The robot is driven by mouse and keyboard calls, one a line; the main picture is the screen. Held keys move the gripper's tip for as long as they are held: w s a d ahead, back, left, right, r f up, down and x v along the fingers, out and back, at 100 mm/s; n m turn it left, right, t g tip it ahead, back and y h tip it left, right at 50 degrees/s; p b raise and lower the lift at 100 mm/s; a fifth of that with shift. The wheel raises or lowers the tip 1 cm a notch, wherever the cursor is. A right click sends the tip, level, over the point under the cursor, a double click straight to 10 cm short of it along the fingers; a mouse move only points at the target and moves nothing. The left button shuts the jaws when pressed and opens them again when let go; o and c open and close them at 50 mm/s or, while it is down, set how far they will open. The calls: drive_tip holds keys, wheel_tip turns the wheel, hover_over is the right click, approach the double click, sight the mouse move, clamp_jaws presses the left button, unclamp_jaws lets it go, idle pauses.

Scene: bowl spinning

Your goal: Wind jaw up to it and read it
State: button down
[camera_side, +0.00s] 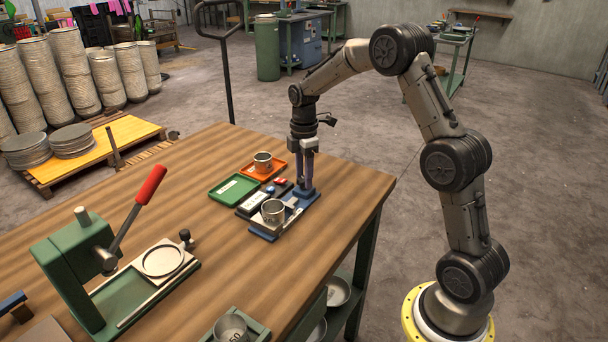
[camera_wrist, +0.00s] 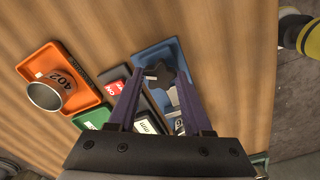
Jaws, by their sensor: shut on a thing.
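My gripper (camera_side: 303,186) points down at the far end of a blue measuring fixture (camera_side: 262,232). In the wrist view its purple fingers (camera_wrist: 160,80) are closed on a dark star-shaped knob (camera_wrist: 158,75). A metal cup (camera_side: 272,210) stands upright on the fixture's near end. A grey jaw (camera_side: 292,202) lies between the cup and my gripper; I cannot tell whether it touches the cup. A black readout box (camera_side: 264,196) with a red part and a pale display is beside the fixture. In the wrist view the display (camera_wrist: 147,127) is partly covered; its reading is not legible.
An orange tray (camera_side: 251,173) holds another metal cup (camera_side: 263,162), marked 402 in the wrist view. A green tray (camera_side: 218,194) with a white label lies beside it. A green press (camera_side: 80,260) with a red-handled lever stands at the left. The wooden tabletop (camera_side: 200,160) between them is clear.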

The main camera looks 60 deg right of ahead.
drive_tip(key=m, duration=0.6)
drive_tip(key=shift+m, duration=0.3)
drive_tip(key=m, duration=1.1)
drive_tip(key=shift+m, duration=0.3)
drive_tip(key=m, duration=0.6)
drive_tip(key=shift+m, duration=0.3)
idle(0.5)
drive_tip(key=shift+c, duration=1.6)
unclamp_jaws()
wheel_tip(320, 180, up, 14)
